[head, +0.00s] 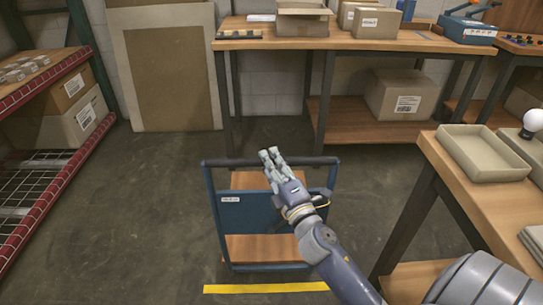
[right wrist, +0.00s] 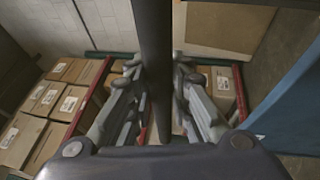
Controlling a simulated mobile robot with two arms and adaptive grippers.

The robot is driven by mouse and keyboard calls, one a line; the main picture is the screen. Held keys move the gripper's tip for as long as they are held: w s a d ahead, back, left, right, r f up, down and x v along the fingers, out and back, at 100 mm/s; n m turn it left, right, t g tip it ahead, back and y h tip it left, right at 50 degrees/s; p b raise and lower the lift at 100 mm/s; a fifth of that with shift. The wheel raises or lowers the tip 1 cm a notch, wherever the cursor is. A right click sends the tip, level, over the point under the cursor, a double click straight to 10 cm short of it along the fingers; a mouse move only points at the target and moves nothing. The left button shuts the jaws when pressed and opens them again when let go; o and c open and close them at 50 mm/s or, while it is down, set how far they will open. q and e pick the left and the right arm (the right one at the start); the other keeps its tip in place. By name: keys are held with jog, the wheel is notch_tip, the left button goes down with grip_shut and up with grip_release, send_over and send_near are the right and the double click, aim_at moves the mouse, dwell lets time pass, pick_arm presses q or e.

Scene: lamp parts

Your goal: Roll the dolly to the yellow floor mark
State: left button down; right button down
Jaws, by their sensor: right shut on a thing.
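The blue dolly (head: 228,233) with wooden shelves stands on the floor in the middle of the head view. Its dark handle bar (head: 226,162) runs across the top. My right gripper (head: 268,154) is shut on the handle bar, near its middle. In the right wrist view the bar (right wrist: 156,60) passes between the two fingers (right wrist: 156,100). The yellow floor mark (head: 265,288) is a strip on the near side of the dolly, just in front of its base. My forearm hides part of the dolly's right side. My left gripper is not in view.
A red-edged rack (head: 60,138) with boxes stands at the left. A workbench (head: 270,43) is behind the dolly, and another wooden table (head: 459,195) with a tray (head: 484,152) is close at the right. The floor left of the dolly (head: 130,210) is clear.

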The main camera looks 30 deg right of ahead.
jog(key=shift+s+a, duration=0.1)
jog(key=c, duration=1.4)
grip_release()
jog(key=shift+c, duration=0.2)
jog(key=v, duration=0.7)
jog(key=shift+s, duration=0.25)
jog(key=shift+f, duration=0.15)
